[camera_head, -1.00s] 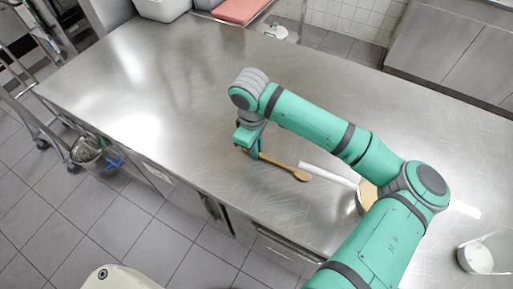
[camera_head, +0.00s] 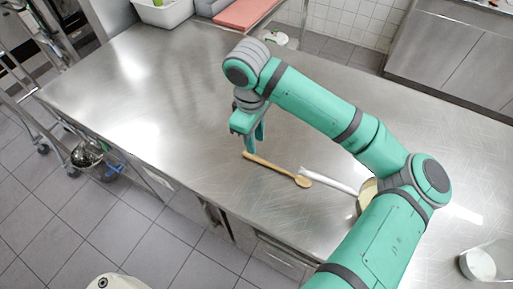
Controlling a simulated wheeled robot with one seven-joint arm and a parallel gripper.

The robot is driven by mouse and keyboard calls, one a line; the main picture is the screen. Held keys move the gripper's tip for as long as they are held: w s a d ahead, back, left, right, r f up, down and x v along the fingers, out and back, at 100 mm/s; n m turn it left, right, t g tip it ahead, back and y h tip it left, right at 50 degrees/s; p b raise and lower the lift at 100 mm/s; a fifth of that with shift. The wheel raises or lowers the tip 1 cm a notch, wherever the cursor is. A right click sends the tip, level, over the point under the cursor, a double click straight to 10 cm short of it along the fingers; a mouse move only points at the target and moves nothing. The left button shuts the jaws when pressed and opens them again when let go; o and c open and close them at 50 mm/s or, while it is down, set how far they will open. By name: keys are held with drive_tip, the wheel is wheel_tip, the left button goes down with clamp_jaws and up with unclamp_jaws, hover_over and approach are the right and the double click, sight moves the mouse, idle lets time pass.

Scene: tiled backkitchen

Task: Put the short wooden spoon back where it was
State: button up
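The short wooden spoon (camera_head: 274,169) lies flat on the steel worktop, near its front edge. Its handle end points up-left and its bowl lies to the lower right. My gripper (camera_head: 256,141) is just above and behind the handle end, pointing down, with nothing in it. A gap shows between its fingertips and the spoon. Its two teal fingers look parted, seen at a slant.
A white stick-like thing (camera_head: 327,181) lies just right of the spoon bowl, its far end by a pale round item (camera_head: 367,193) partly hidden by my arm. A glass container (camera_head: 481,263) stands at the right. The worktop's left is clear.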

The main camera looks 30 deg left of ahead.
drive_tip(key=shift+s+r, duration=0.1)
drive_tip(key=shift+r, duration=1.65)
